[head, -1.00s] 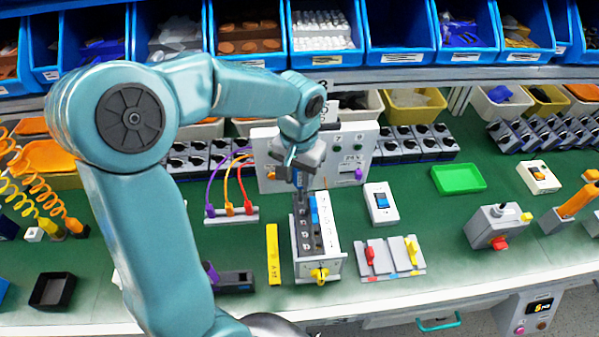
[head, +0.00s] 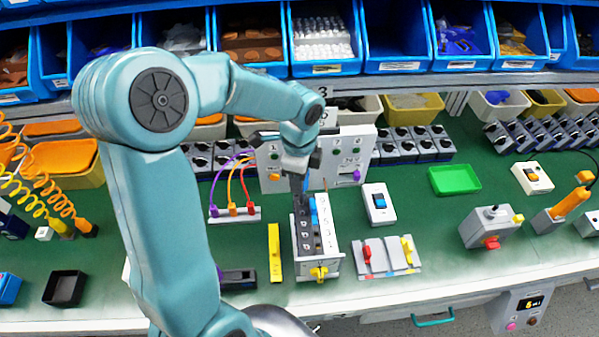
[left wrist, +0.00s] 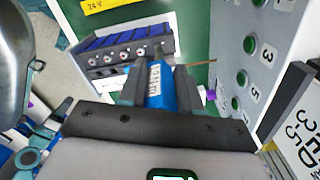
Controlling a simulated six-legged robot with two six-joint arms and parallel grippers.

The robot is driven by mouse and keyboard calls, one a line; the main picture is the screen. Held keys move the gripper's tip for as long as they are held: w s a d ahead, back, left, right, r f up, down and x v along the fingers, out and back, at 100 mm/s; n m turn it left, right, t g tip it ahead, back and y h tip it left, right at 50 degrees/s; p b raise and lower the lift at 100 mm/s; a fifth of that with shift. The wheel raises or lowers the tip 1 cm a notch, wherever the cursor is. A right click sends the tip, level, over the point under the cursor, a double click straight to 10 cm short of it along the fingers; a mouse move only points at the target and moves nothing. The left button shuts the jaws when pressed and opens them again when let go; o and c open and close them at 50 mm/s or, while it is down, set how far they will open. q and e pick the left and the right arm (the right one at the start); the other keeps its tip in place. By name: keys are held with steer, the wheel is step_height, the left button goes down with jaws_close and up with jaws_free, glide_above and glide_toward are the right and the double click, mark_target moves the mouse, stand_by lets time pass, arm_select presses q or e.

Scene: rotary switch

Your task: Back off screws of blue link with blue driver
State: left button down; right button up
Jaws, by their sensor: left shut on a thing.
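My left gripper (head: 299,178) is over the back end of a grey terminal block (head: 319,262) in the head view, pointing down. In the left wrist view its two dark fingers (left wrist: 160,88) are shut on the blue driver (left wrist: 157,86), whose blue handle carries a white label. The terminal block shows beyond the fingers in that view, with a row of screws (left wrist: 123,54) and blue strips along it. The driver's tip is hidden, so I cannot tell whether it touches a screw. I cannot clearly single out the blue link. My right gripper is not in view.
A grey panel with green buttons (head: 352,158) stands close behind the block. A yellow bar (head: 274,254) lies left of it. A plate with red and yellow levers (head: 388,257) and a blue rocker switch (head: 379,203) are to the right.

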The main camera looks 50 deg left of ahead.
arm_select(q)
steer(key=m, duration=0.1)
steer(key=m+p, duration=0.1)
steer(key=m, duration=0.1)
steer(key=m+p, duration=0.1)
steer(key=m, duration=0.1)
steer(key=shift+r, duration=0.3)
steer(key=m, duration=0.1)
steer(key=m+p, duration=0.1)
steer(key=m, duration=0.1)
steer(key=shift+w+f, duration=0.1)
steer(key=shift+f, duration=0.15)
steer(key=m+p, duration=0.3)
steer(key=m, duration=0.1)
steer(key=shift+d+r+m+p, duration=0.1)
steer(key=shift+r+m+p, duration=0.25)
steer(key=shift+m, duration=0.05)
steer(key=shift+w+f+m, duration=0.1)
steer(key=shift+f+m, duration=0.25)
steer(key=shift+m, duration=1.45)
steer(key=shift+f+b, duration=0.45)
steer(key=shift+f, duration=0.05)
